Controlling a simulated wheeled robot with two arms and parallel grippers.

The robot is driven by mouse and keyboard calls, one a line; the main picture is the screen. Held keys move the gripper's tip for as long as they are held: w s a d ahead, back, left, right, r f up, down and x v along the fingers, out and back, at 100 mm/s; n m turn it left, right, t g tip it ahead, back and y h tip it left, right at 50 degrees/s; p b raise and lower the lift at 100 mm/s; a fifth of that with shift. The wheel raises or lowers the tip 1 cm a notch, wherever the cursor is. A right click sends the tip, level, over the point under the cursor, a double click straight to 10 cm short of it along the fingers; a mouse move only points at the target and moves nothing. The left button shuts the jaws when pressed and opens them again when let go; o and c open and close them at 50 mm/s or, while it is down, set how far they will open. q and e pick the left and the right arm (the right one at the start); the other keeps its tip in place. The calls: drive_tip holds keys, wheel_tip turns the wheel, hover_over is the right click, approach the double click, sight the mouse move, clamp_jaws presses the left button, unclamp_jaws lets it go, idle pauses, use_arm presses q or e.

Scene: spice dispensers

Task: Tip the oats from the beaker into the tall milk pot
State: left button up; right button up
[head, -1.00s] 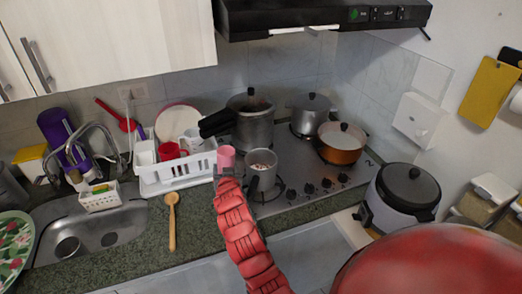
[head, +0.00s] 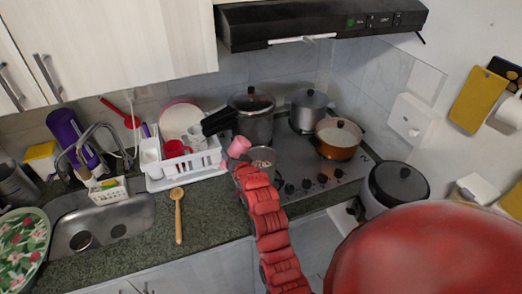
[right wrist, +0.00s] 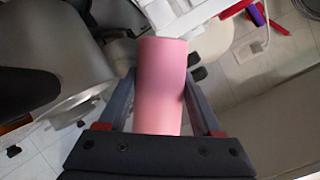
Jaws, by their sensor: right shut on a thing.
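The pink beaker (head: 239,146) is held by my right gripper (head: 240,165) beside the tall milk pot, leaning rather than upright. In the right wrist view the beaker (right wrist: 162,85) sits between the two fingers of my right gripper (right wrist: 160,100), which is shut on it. Its inside is hidden. The tall grey milk pot (head: 262,158) stands at the front left of the stove, partly hidden behind my right arm. Pale, speckled contents show in its mouth. Whether anything is falling from the beaker cannot be told. My left gripper is not in view.
A pressure cooker (head: 253,120) stands close behind the milk pot. An orange pan (head: 338,140) and a lidded grey pot (head: 306,110) are also on the stove. A white dish rack (head: 188,165) is left of the beaker; a wooden spoon (head: 178,215) lies on the counter.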

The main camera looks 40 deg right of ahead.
sight(238, 137)
drive_tip(key=shift+d+r, duration=0.2)
drive_tip(key=shift+a+f+m+t+y, duration=0.15)
drive_tip(key=shift+f+m+t+y, duration=0.2)
drive_tip(key=shift+m, duration=0.35)
drive_tip(key=shift+a+f+m+t+y, duration=0.15)
drive_tip(key=shift+m+y, duration=0.3)
drive_tip(key=shift+m, duration=0.25)
drive_tip(key=shift+r, duration=0.25)
drive_tip(key=shift+r+m, duration=0.25)
drive_tip(key=shift+m, duration=0.15)
drive_tip(key=shift+r+m+y+p, duration=0.4)
drive_tip(key=shift+r+m+y, duration=0.25)
drive_tip(key=shift+m, duration=0.15)
drive_tip(key=shift+s+d+r+m+t+y+b, duration=0.15)
drive_tip(key=shift+d+r+m+t+y+b, duration=0.25)
drive_tip(key=shift+d+r+m+b, duration=0.3)
drive_tip(key=shift+s+d+r+m+t+y+b, duration=0.15)
drive_tip(key=shift+d+r+m+t+y, duration=0.1)
drive_tip(key=shift+r+m, duration=0.25)
drive_tip(key=shift+w+d+r+m+t+y+b, duration=0.15)
drive_tip(key=shift+r+m+t, duration=0.1)
drive_tip(key=shift+r+m, duration=0.25)
idle(0.8)
drive_tip(key=shift+s+d+r+m+t+y+b, duration=0.2)
drive_tip(key=shift+d+r+m, duration=0.2)
drive_tip(key=shift+m, duration=0.35)
drive_tip(key=shift+s+d+r+m+t+y+b, duration=0.15)
drive_tip(key=shift+d+r+m+t, duration=0.2)
drive_tip(key=shift+m, duration=0.4)
idle(0.9)
